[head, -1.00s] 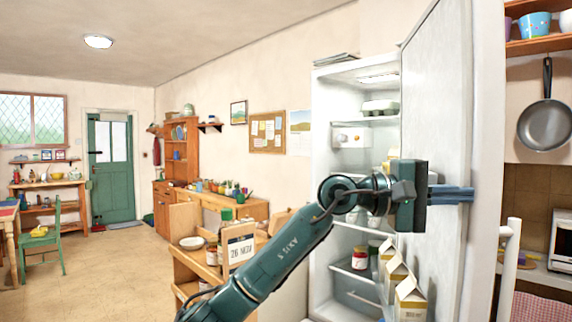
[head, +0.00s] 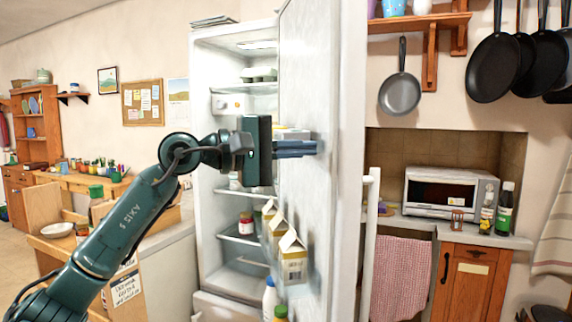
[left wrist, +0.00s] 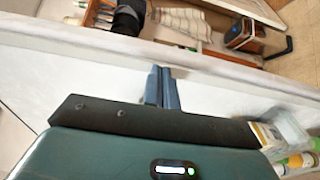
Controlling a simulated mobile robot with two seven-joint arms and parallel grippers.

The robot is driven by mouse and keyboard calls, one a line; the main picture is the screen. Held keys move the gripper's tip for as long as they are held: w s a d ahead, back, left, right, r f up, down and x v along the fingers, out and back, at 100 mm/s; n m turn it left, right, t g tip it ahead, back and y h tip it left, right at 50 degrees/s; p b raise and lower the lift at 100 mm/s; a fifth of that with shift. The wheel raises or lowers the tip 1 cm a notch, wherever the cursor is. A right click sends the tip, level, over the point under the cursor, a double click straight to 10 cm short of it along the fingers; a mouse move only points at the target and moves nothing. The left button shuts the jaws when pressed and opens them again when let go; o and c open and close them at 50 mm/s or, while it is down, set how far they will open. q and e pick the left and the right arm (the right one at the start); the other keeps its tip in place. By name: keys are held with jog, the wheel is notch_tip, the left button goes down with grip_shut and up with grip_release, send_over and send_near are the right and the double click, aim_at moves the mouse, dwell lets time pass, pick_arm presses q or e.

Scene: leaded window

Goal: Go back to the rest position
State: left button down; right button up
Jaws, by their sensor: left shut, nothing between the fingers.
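My left gripper (head: 298,149) is shut with nothing between its fingers. In the head view it is in front of the inner face of the open fridge door (head: 345,110), and my teal arm reaches up to it from the lower left. The left wrist view shows the shut blue fingers (left wrist: 161,88) over the pale door surface, close to its edge; I cannot tell if they touch it. The fridge (head: 210,130) stands open behind the gripper. My right gripper is not in view.
Milk cartons (head: 291,257) and bottles stand in the door shelves close below my left gripper. A wooden trolley (head: 50,245) with a bowl is beside my arm at the left. A counter with a microwave (head: 450,192) is right of the door, with pans hanging above.

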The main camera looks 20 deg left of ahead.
pick_arm(q)
jog(key=s+d+b, duration=0.2)
jog(key=s+d, duration=0.2)
jog(key=s, duration=0.4)
jog(key=d+f+n+g+h+p, duration=0.1)
jog(key=d+f+n+g+h, duration=0.3)
jog(key=d+f+n+h, duration=0.45)
jog(key=s+a+f+m+t+y+p, duration=0.1)
jog(key=a+f+m+t+y, duration=0.3)
jog(key=f+m, duration=0.7)
jog(key=s+f+m+t+y+p, duration=0.1)
jog(key=f+m+t+y, duration=0.1)
jog(key=f+m+y, duration=0.8)
jog(key=s+a+f+m+t+y+p, duration=0.1)
jog(key=a+f+m+t+y, duration=0.1)
jog(key=f+m, duration=0.95)
jog(key=s+d+f+n+g+y, duration=0.1)
jog(key=s+f+n+g, duration=0.5)
jog(key=s+f+n, duration=0.6)
notch_tip(320, 180, down, 5)
jog(key=shift+s+f+y, duration=0.2)
jog(key=shift+s+y, duration=0.35)
jog(key=shift+s, duration=0.4)
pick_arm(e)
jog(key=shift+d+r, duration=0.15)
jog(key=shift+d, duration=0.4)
